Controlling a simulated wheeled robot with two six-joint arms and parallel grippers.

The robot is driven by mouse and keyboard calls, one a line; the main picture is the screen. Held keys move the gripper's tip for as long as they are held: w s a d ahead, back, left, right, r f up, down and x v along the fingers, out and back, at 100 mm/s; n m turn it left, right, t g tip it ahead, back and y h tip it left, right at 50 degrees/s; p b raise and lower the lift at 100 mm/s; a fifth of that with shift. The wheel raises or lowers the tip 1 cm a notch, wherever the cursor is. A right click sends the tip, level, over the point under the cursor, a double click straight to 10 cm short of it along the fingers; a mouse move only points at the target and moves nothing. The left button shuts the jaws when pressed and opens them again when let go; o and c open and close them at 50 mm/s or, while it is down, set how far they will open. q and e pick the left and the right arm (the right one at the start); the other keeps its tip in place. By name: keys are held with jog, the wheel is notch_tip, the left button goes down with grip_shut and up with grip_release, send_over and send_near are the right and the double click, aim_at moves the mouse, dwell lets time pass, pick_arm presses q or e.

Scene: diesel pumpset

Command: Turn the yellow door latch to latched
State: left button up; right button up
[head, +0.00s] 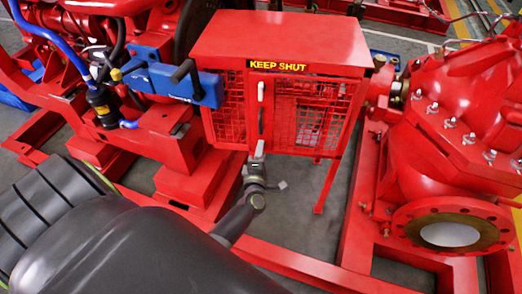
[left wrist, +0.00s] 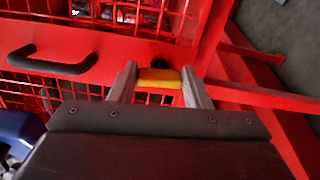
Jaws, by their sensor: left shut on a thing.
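The yellow door latch (left wrist: 160,78) is a short bar in the left wrist view, lying crosswise on the red cage door. My left gripper (left wrist: 161,84) has one grey finger at each end of it and is shut on it. In the head view my left gripper (head: 259,152) reaches up to the bottom edge of the red mesh cage (head: 279,36), below the KEEP SHUT label (head: 277,66). The latch is hidden there. The door looks closed. My right gripper is not in view.
A dark handle (left wrist: 52,62) sits on the door beside the latch. A blue bracket (head: 171,79) and engine parts stand left of the cage. A red pump casing (head: 455,115) with a round flange stands right. Red base rails run below; some floor is bare.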

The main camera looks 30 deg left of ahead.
pick_arm(q)
jog(key=shift+m+p, duration=0.3)
jog(key=shift+m, duration=0.4)
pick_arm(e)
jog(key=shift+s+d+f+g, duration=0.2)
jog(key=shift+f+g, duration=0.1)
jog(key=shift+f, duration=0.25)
pick_arm(q)
jog(key=o, duration=1)
